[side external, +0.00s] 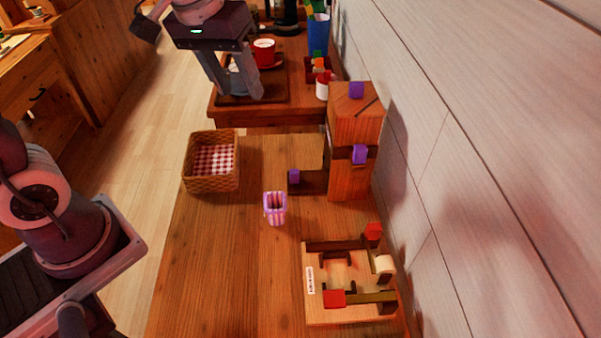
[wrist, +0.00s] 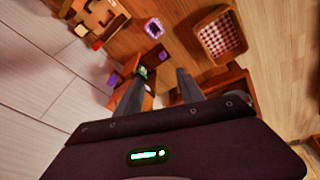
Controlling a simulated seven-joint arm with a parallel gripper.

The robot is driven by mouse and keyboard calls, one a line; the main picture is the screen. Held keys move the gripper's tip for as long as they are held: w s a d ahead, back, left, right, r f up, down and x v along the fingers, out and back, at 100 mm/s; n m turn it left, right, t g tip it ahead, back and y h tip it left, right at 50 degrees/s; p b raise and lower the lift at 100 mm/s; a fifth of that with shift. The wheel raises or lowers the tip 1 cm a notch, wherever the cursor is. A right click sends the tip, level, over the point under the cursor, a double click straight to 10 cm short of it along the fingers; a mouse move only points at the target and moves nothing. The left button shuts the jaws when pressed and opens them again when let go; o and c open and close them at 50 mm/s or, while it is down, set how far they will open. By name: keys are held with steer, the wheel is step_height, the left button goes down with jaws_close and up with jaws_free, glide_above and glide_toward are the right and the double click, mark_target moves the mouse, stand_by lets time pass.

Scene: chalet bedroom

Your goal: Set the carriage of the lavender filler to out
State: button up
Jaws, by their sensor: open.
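The lavender filler is a wooden tower (side external: 350,180) with a slanted groove on its top, beside the wall. Lavender blocks show on its top (side external: 357,90) and its side (side external: 360,154). A low dark part (side external: 315,182) sticks out left at its foot, with a lavender block (side external: 294,176) at its left end; I cannot tell whether this is the carriage. A lavender-striped cup (side external: 275,209) stands apart in front. My gripper (side external: 242,95) is open and empty, high and behind-left of the tower. In the wrist view the fingers (wrist: 161,72) partly hide the tower.
A wicker basket (side external: 187,170) with checked cloth stands left of the filler. A pale wooden fixture (side external: 320,315) with red and cream blocks lies at front right. Behind are a red mug (side external: 264,52), a blue cup (side external: 318,36) and a white-and-red pot (side external: 322,88).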

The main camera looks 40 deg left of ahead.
steer(key=w+f+n+g, duration=0.1)
steer(key=w+f, duration=0.4)
steer(key=w, duration=0.1)
steer(key=n+g, duration=0.1)
steer(key=n, duration=0.2)
glide_toward(295, 171)
steer(key=shift+n+g, duration=0.5)
steer(key=shift+g, duration=0.1)
steer(key=f, duration=1)
steer(key=shift+w+f, duration=0.2)
steer(key=shift+w, duration=0.2)
jaws_close()
